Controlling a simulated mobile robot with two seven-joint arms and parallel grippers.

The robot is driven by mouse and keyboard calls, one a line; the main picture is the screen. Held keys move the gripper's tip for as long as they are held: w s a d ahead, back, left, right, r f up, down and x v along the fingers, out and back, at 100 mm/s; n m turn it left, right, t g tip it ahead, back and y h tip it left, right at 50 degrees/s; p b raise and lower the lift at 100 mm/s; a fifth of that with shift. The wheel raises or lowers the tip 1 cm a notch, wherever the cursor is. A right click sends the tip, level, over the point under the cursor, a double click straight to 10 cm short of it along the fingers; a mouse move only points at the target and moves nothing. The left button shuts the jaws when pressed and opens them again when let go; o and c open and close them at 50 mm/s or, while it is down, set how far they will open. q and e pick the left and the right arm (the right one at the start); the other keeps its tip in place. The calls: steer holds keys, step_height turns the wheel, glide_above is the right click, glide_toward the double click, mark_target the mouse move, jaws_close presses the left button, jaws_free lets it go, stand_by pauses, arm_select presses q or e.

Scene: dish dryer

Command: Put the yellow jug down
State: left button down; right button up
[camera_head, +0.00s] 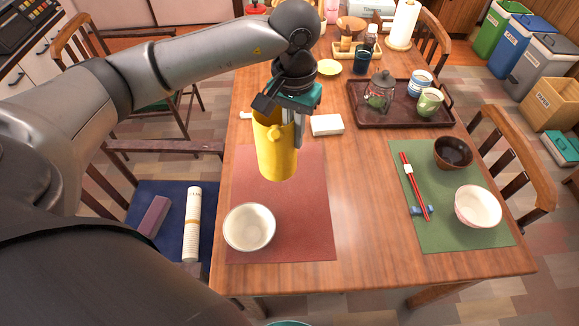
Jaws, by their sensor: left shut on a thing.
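The yellow jug (275,150) is upright over the far part of the red placemat (300,225). My left gripper (290,112) comes in from above and is shut on the jug near its top, at its right side. The gripper and wrist hide part of the jug's rim. I cannot tell for certain whether the jug's base touches the placemat or hangs just above it. My right gripper is not in view.
A white bowl (249,228) stands on the near left of the red placemat. A white box (327,125) lies right of the jug. A dark tray (390,117) holds a teapot and cups. The green placemat (450,231) carries bowls and red chopsticks. The table (365,200) between the placemats is clear.

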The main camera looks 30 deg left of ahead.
mark_target(293, 172)
arm_select(q)
step_height(293, 172, down, 8)
steer(key=shift+f+b, duration=0.25)
steer(key=shift+b, duration=0.2)
steer(key=shift+f+b, duration=0.3)
steer(key=shift+f, duration=1.75)
steer(key=c, duration=1)
jaws_free()
steer(key=shift+o, duration=0.2)
